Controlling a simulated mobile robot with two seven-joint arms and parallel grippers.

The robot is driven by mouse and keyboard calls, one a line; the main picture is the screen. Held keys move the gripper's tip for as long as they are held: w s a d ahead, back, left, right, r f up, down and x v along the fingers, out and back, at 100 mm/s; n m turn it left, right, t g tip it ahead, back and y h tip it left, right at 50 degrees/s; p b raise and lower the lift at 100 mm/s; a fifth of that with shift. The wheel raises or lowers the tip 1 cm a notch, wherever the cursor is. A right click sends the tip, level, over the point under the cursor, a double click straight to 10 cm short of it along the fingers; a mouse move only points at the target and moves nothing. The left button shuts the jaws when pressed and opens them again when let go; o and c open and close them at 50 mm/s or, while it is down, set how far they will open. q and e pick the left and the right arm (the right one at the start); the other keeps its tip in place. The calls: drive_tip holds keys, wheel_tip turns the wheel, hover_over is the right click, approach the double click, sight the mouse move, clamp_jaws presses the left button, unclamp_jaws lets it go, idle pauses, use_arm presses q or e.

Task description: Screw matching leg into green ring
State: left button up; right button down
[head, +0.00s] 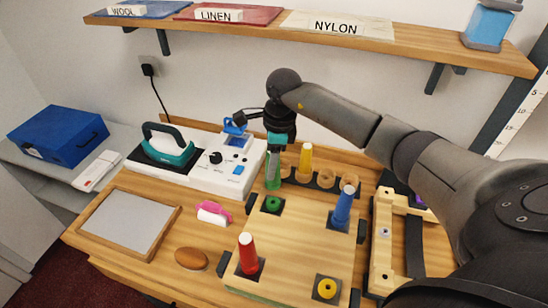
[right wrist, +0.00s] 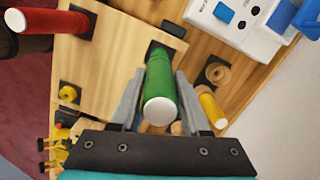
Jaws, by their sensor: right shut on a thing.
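My right gripper (head: 275,143) is shut on the green leg (head: 272,172) and holds it roughly upright. In the right wrist view the green leg (right wrist: 162,88) lies between the two fingers, its white end towards the camera. The green ring (head: 273,204) sits on a dark square at the board's back left corner. In the head view the leg's lower end appears just behind and above the ring, which stays visible. In the wrist view the leg covers the ring on its dark square. My left gripper is in neither view.
The wooden board (head: 295,235) bears an upright red leg (head: 247,255), a blue leg (head: 343,205) and a bare yellow ring (head: 327,288). A yellow leg (head: 305,160) stands in the rack behind. A white device (head: 228,168) and an iron (head: 168,146) stand left of the gripper.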

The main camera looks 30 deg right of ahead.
sight(272, 183)
drive_tip(key=shift+f+b, duration=2)
drive_tip(key=shift+f, duration=0.85)
drive_tip(key=shift+f+b, duration=0.3)
drive_tip(key=shift+b, duration=0.2)
drive_tip(key=shift+f, duration=0.2)
drive_tip(key=shift+f+b, duration=0.3)
drive_tip(key=shift+b, duration=0.25)
